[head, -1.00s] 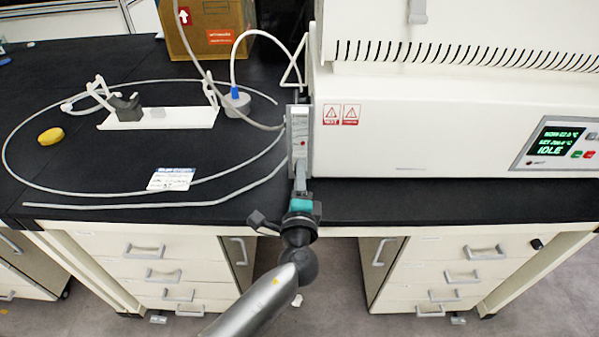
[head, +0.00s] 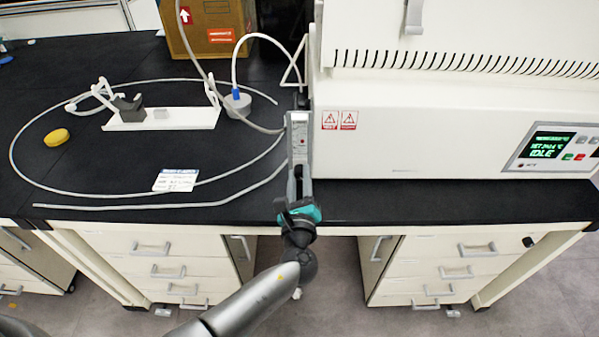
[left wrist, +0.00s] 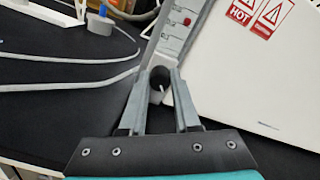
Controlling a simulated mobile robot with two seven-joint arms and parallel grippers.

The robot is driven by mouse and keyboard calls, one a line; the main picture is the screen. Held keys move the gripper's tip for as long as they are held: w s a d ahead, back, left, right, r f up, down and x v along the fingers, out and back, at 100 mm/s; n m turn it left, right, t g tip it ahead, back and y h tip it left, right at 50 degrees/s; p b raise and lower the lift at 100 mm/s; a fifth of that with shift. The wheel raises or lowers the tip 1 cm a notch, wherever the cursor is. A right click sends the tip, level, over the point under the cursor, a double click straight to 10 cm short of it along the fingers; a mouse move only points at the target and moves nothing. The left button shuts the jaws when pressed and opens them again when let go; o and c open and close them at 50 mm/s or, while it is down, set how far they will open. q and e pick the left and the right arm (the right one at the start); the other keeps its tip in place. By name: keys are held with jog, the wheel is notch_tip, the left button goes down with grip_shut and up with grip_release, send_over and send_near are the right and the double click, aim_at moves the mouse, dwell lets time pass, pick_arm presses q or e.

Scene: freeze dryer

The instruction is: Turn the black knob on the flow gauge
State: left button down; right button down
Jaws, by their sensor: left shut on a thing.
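The flow gauge (head: 299,136) is a narrow, upright grey-white panel at the left end of the white machine. Its face with a small red part shows in the left wrist view (left wrist: 179,36). The black knob (left wrist: 159,76) is at the gauge's lower end, between the fingertips of my left gripper (left wrist: 161,82). The gripper is shut on the knob, with a finger on either side. In the head view my left gripper (head: 300,180) reaches up to the gauge from the front, and the knob is hidden there. My right gripper is not in view.
The white machine (head: 420,150) with a lit display (head: 546,146) stands close on the right. Grey tubing (head: 130,206) loops over the black bench (head: 100,165) on the left. A yellow object (head: 57,137), a white rack (head: 165,121) and a label card (head: 176,180) lie there.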

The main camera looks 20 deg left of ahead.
pick_arm(q)
jog(key=shift+m+p, duration=0.75)
jog(key=shift+m, duration=1.25)
jog(key=c, duration=0.6)
grip_release()
jog(key=p+v, duration=0.1)
jog(key=v, duration=1.4)
jog(key=shift+s, duration=0.15)
jog(key=shift+f, duration=0.1)
